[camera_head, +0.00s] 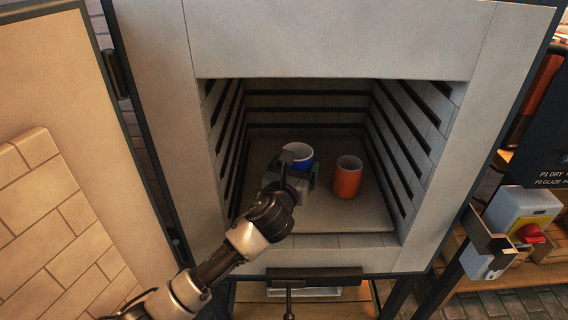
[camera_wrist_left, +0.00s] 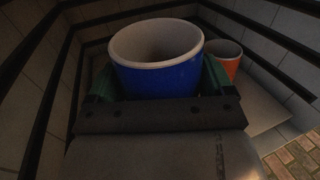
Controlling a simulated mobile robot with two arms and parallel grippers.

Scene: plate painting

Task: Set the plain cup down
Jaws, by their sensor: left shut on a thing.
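A blue cup (camera_head: 300,150) with a pale inside is inside the kiln chamber, left of the middle. My left gripper (camera_head: 297,171) reaches in through the opening and is shut on this cup. In the left wrist view the blue cup (camera_wrist_left: 158,76) stands upright between the green fingers of the left gripper (camera_wrist_left: 160,84). The cup's base is hidden, so I cannot tell whether it touches the shelf. An orange cup (camera_head: 347,180) stands upright on the kiln shelf (camera_head: 345,215), to the right and apart from the gripper. My right gripper is not in view.
The kiln's slotted side walls (camera_head: 403,130) are close on both sides. The open kiln door (camera_head: 60,180) is at the left. Free shelf lies in front and right of the orange cup. A switch box (camera_head: 520,215) is outside at the right.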

